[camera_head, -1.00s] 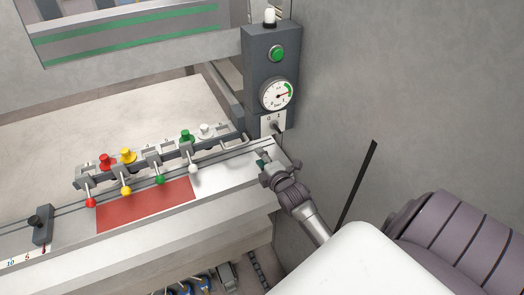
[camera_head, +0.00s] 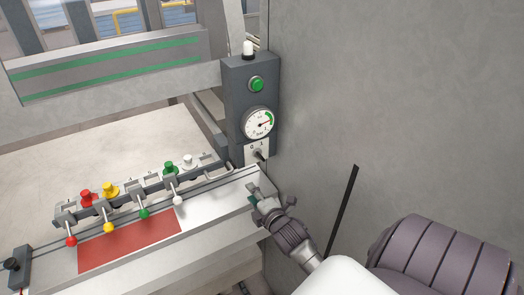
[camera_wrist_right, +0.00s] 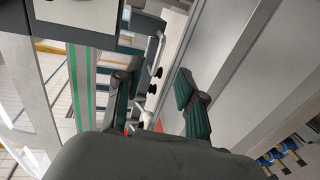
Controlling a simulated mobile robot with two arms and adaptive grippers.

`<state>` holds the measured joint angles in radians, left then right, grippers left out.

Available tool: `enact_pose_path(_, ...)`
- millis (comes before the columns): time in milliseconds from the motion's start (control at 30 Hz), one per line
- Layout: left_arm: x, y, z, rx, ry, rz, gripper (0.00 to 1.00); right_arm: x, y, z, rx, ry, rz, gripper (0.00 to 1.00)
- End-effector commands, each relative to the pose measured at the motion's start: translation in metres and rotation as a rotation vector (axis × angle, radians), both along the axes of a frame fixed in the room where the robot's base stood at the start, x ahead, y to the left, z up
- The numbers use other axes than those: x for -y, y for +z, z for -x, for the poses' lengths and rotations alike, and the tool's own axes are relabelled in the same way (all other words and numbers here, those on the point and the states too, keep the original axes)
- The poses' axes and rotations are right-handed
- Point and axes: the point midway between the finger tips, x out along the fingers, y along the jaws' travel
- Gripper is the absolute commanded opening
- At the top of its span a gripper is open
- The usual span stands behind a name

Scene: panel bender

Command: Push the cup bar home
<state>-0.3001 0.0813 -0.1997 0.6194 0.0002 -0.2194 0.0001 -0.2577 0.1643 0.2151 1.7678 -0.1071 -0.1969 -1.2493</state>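The cup bar (camera_head: 152,187) is a dark rail behind the front ledge, carrying red, yellow, green and white cups with ball-tipped levers. A pale loop handle (camera_head: 213,163) shows at its right end, near the post. My right gripper (camera_head: 270,196) is over the right end of the ledge, to the right of the bar and apart from it. In the right wrist view its two green-padded fingers (camera_wrist_right: 155,95) stand apart with nothing between the pads. A pale handle-like rod (camera_wrist_right: 156,65) shows beyond them. My left gripper is not in view.
A dark post (camera_head: 250,80) carries a green button (camera_head: 256,84), a gauge (camera_head: 259,124) and a small switch (camera_head: 259,153). A red sheet (camera_head: 130,240) lies on the ledge. A grey wall (camera_head: 400,110) stands close on the right. A dark block (camera_head: 17,265) is at left.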

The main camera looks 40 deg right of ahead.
Motion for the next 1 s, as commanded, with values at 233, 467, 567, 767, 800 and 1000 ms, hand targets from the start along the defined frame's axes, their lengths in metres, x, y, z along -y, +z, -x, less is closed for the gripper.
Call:
enact_pose_path(233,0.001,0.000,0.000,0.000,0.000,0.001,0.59,-0.013,0.011,0.050,-0.001,0.000,0.002,0.39)
enact_pose_path(467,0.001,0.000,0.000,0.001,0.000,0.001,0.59,-0.018,0.016,0.072,0.001,0.000,0.002,0.39)
enact_pose_path(567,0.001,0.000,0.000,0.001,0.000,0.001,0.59,-0.018,0.017,0.074,0.001,0.000,0.002,0.39)
enact_pose_path(767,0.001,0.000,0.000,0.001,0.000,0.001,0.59,-0.018,0.017,0.074,0.001,0.000,0.002,0.39)
enact_pose_path(800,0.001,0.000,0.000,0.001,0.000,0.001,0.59,-0.018,0.017,0.073,0.002,0.000,0.000,0.39)
enact_pose_path(1000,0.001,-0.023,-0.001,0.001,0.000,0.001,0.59,-0.002,-0.001,0.060,0.049,-0.081,-0.255,0.39)
